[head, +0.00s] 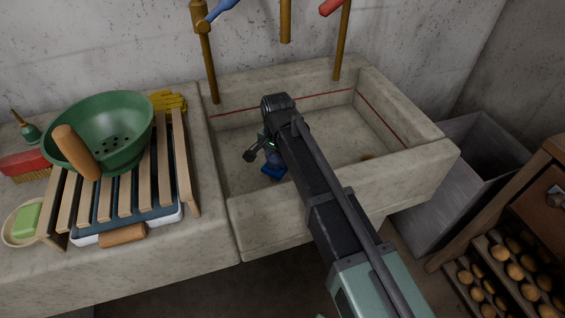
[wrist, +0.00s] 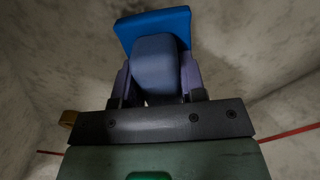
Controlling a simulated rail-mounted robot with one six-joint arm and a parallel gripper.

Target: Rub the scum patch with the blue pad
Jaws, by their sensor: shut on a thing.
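The blue pad (head: 272,171) is in the left part of the stone sink, low in the basin. In the wrist view the pad (wrist: 153,27) is a bright blue block with a duller grey-blue grip part. My gripper (wrist: 155,75) is shut on that grip part, with a finger on each side. In the head view my gripper (head: 268,155) is partly hidden by my arm. Whether the pad touches the basin floor is unclear. A small brownish mark (head: 368,156) shows at the right of the basin floor; I cannot tell if it is the scum patch.
The sink (head: 247,217) has raised walls with a red line inside. Brass pipes (head: 209,65) stand behind it. Left on the counter are a slatted rack (head: 182,165), a green colander (head: 120,115) and a soap dish (head: 12,238). A grey bin (head: 445,205) stands right.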

